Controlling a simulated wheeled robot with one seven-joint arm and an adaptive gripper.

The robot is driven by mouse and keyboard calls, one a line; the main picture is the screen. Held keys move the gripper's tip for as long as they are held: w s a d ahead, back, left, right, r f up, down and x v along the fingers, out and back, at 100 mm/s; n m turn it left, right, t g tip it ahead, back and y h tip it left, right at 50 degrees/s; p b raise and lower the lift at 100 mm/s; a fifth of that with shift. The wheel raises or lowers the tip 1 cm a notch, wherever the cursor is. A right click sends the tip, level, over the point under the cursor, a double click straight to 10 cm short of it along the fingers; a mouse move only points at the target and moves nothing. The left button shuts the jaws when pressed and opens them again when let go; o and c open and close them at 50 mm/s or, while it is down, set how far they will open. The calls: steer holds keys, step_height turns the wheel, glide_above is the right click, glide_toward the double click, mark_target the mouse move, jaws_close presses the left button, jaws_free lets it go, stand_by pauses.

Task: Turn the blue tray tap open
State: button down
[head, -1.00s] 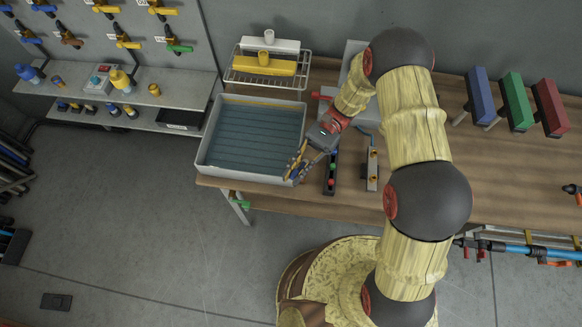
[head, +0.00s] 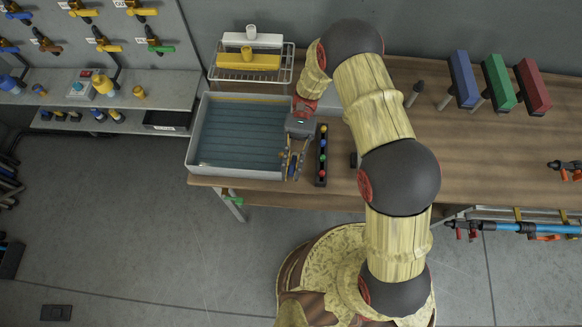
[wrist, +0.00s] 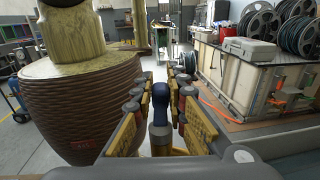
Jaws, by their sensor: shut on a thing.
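My gripper (head: 292,165) is at the right edge of the grey-walled tray (head: 235,171), fingers pointing toward the table's front. In the wrist view my gripper (wrist: 160,112) has a dark blue upright handle (wrist: 160,97), the blue tray tap, between its yellow-padded fingers and is shut on it. A grey rounded rim fills the bottom of that view. The tap's lower body is hidden, and in the head view the fingers cover most of it. I cannot tell how far the tap is turned.
A black strip with coloured knobs (head: 321,158) lies just right of my gripper. A rack with a yellow block (head: 248,61) stands behind the tray. A green-handled tap (head: 233,201) hangs below the table edge. Blue, green and red blocks stand at the back right.

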mark_target(292, 170)
steer(key=c, duration=1.9)
jaws_free()
steer(key=shift+o, duration=0.7)
steer(key=shift+r, duration=0.1)
step_height(292, 170, up, 9)
steer(key=shift+w+r, duration=0.1)
steer(key=shift+r, duration=0.25)
